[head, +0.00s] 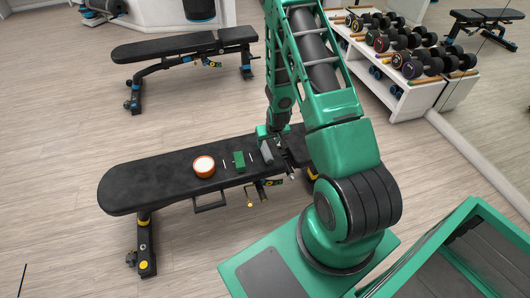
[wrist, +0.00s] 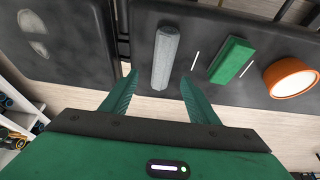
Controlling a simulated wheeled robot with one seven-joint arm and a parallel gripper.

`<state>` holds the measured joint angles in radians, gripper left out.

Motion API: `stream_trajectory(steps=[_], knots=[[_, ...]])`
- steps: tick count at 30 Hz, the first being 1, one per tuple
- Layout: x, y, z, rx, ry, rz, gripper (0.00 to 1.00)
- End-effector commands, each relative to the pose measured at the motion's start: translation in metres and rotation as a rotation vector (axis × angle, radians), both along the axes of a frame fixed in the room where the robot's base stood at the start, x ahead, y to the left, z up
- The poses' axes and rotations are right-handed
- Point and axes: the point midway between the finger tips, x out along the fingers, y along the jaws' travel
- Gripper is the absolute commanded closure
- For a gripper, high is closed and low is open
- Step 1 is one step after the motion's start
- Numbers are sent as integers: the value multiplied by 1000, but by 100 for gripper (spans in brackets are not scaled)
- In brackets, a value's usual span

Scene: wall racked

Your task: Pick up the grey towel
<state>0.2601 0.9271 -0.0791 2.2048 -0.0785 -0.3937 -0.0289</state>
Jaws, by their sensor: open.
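The grey towel (wrist: 165,57) is a rolled cylinder lying on the black bench in the wrist view. It also shows in the head view (head: 267,152), close beside my gripper and partly crowded by it. My gripper (wrist: 158,82) is open in the wrist view, its two green fingers apart and empty. The towel's near end lies close to the gap between the fingertips in the picture; I cannot tell the height between them. In the head view my gripper (head: 268,132) is over the bench, just behind the towel.
On the black bench (head: 135,187), a green block (head: 239,161) and an orange round container with a white top (head: 204,166) sit left of the towel in the head view. Thin white marks flank the block. Another bench (head: 180,47) and a dumbbell rack (head: 400,75) stand behind.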

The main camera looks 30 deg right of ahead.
Motion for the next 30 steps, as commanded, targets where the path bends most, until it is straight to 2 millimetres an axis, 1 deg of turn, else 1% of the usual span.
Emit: stream_trajectory(steps=[1, 4, 13, 18, 21, 24, 30], knots=[[2, -1, -8, 1, 2, 0, 45], [7, -2, -19, 0, 1, 0, 45], [13, -2, -37, 0, 1, 1, 45], [17, 1, -60, 1, 3, 1, 45], [22, -1, -71, 0, 1, 1, 45], [24, -1, -78, 0, 0, 1, 45], [26, -2, -80, 0, 0, 0, 45]])
